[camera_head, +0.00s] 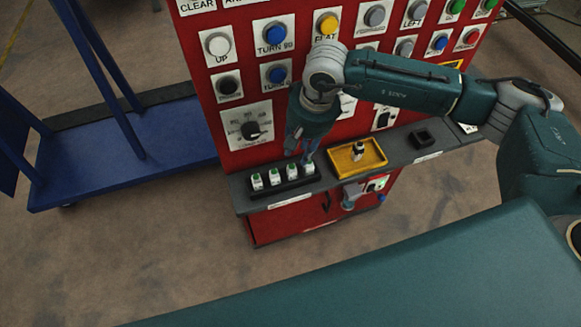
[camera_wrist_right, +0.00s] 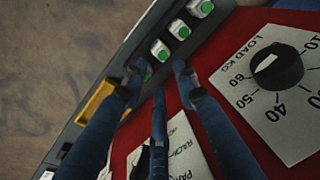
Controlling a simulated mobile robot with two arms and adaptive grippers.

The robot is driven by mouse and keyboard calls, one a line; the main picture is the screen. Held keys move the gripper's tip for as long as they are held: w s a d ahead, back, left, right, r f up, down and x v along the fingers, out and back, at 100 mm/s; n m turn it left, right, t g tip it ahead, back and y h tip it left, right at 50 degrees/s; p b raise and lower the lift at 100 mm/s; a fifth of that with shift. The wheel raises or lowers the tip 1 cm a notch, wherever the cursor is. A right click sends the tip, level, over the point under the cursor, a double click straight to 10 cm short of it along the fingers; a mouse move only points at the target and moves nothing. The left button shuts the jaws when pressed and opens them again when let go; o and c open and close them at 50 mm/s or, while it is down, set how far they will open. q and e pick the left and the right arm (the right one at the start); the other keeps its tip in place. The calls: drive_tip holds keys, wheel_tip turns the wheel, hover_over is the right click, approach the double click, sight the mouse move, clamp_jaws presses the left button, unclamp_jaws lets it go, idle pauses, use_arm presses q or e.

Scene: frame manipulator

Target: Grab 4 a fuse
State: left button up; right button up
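Several white fuses with green tops stand in a row in a black holder (camera_head: 283,188) on the panel's grey shelf. The rightmost fuse (camera_head: 308,169) is directly below my right gripper (camera_head: 306,160). In the right wrist view the gripper's fingers (camera_wrist_right: 158,82) are spread apart, and a fuse with a green top (camera_wrist_right: 148,73) shows partly between their tips. It is partly hidden by the fingers, and I cannot tell whether they touch it. Other fuses (camera_wrist_right: 160,50) stand in line beyond it. My left gripper is not in view.
A yellow tray (camera_head: 340,164) with a small black-and-white item stands right of the fuses. A black square socket (camera_head: 424,139) is further right. The red panel (camera_head: 232,121) with buttons and a dial rises behind. A blue cart (camera_head: 120,165) stands at left.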

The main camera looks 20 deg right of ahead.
sight(293, 167)
drive_tip(key=f, duration=0.2)
drive_tip(key=f+p, duration=0.1)
drive_tip(key=shift+w+a+f, duration=0.1)
drive_tip(key=shift+a+f, duration=0.2)
drive_tip(key=shift+w+f, duration=0.1)
drive_tip(key=shift+f, duration=0.2)
drive_tip(key=shift+a+f+p, duration=0.1)
drive_tip(key=shift+f+p, duration=0.15)
drive_tip(key=shift+p, duration=0.1)
drive_tip(key=f, duration=0.1)
drive_tip(key=f+p, duration=0.1)
drive_tip(key=f, duration=0.1)
drive_tip(key=f+p, duration=0.1)
drive_tip(key=shift+w+a+f, duration=0.15)
drive_tip(key=shift+w+a, duration=0.15)
drive_tip(key=shift+w, duration=0.05)
drive_tip(key=shift+f, duration=0.25)
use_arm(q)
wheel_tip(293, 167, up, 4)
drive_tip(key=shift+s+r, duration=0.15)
use_arm(e)
clamp_jaws()
